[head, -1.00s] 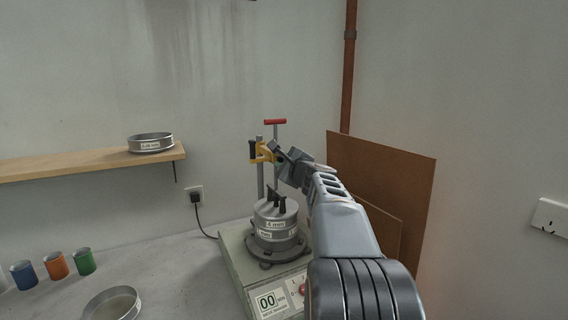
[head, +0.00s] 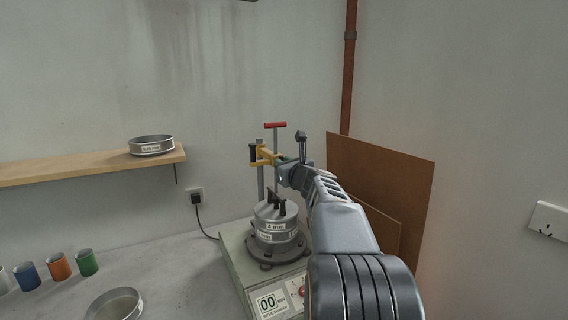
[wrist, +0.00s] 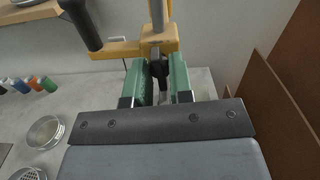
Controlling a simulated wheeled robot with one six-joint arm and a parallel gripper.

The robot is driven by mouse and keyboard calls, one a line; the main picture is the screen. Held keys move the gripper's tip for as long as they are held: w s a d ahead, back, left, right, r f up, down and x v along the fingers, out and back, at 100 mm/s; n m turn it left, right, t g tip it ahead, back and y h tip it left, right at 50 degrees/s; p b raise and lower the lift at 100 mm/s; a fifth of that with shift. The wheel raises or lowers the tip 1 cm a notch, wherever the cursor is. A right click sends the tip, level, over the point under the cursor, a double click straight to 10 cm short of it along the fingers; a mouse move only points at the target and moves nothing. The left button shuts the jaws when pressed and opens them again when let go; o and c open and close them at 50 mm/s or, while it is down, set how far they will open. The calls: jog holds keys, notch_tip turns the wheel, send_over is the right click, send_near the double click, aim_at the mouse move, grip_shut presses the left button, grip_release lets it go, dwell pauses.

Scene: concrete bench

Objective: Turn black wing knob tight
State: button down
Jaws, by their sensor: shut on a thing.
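My gripper (head: 285,160) is at the yellow clamp arm (head: 266,158) on the sieve shaker. In the wrist view, its green fingers (wrist: 160,72) are shut on the black wing knob (wrist: 160,76), which sits on the near side of the yellow clamp arm (wrist: 120,48). The fingers and the arm hide the knob in the head view.
The shaker's base (head: 232,254) shows a "00" display. A red T-handle (head: 275,125) tops a rod behind the clamp. Brown boards (head: 385,185) lean at the right. A shelf with a sieve (head: 151,145), several coloured cups (head: 58,267) and a pan (head: 114,304) are left.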

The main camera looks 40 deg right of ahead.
jog(key=shift+m, duration=0.6)
jog(key=c, duration=1)
grip_release()
jog(key=s+a+b, duration=0.1)
jog(key=s+a, duration=0.1)
jog(key=s, duration=1.1)
jog(key=shift+s, duration=0.35)
